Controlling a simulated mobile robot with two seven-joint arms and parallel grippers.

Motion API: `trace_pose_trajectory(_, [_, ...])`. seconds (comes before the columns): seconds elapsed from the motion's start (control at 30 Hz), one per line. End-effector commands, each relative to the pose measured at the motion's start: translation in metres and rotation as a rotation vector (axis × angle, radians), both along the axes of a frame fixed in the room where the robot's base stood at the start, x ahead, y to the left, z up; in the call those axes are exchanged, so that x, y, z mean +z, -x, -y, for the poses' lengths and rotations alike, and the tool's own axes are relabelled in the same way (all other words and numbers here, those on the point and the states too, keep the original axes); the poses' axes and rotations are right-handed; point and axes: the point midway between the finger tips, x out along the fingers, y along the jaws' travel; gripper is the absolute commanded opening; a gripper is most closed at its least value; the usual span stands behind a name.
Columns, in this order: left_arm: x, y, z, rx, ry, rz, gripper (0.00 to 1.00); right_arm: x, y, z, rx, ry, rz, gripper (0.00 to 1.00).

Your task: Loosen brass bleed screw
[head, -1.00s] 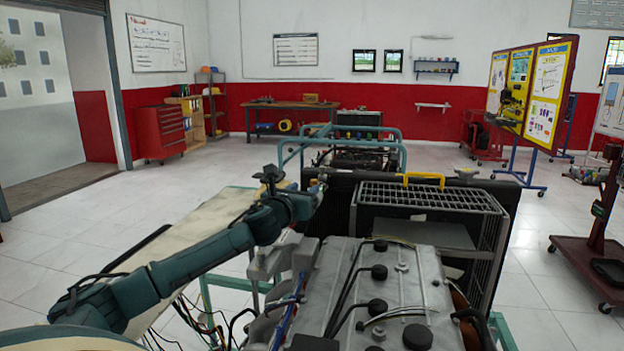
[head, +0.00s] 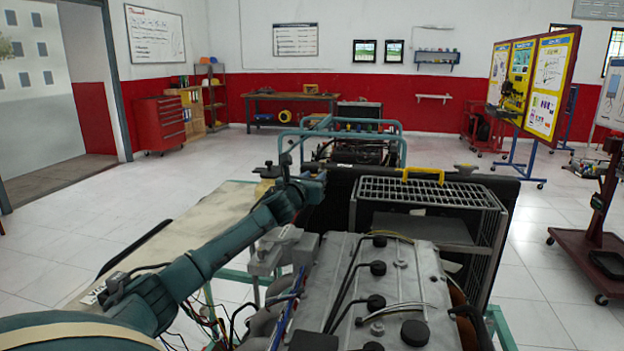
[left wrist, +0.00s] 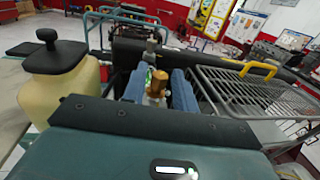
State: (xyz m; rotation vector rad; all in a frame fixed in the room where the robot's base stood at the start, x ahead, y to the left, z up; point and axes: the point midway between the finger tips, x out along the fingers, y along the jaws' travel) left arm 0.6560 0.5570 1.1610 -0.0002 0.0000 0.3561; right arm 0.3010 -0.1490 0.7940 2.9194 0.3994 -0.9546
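The brass bleed screw (left wrist: 158,82) shows in the left wrist view as a small golden piece on a pale fitting, upright between my blue fingers. My left gripper (left wrist: 160,90) has its two fingers apart, one on each side of the screw; I see no clear contact. In the head view my left gripper (head: 310,188) is beyond the engine (head: 385,290), at the left end of the black radiator panel (head: 340,200). The screw is hidden there by the gripper. My right gripper is in neither view.
A cream reservoir with a black cap (left wrist: 58,85) stands left of my fingers in the wrist view. A wire rack with a yellow handle (head: 430,190) is to the right. A beige board (head: 180,235) lies left of the engine. Loose wires hang below my arm.

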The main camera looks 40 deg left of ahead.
Motion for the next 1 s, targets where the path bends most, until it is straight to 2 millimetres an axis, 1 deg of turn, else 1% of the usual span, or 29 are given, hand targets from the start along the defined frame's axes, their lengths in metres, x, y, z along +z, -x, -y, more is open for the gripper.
trace_pose_trajectory(0.03, [0.0000, 0.0002, -0.0002, 0.000, 0.000, 0.000, 0.24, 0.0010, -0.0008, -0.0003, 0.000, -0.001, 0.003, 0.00])
trace_pose_trajectory(0.33, [0.0000, 0.0003, -0.0001, 0.000, 0.000, 0.000, 0.00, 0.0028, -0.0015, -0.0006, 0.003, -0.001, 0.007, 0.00])
trace_pose_trajectory(0.67, [-0.0001, -0.0001, 0.0011, 0.030, -0.001, 0.000, 0.00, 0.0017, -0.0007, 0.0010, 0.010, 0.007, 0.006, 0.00])
trace_pose_trajectory(0.87, [-0.0001, -0.0011, 0.0035, 0.129, 0.001, 0.000, 0.00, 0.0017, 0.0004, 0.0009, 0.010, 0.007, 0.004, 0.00])
trace_pose_trajectory(1.0, [0.0015, -0.0023, 0.0052, 0.235, 0.001, 0.000, 0.00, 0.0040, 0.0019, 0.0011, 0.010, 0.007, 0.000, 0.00])
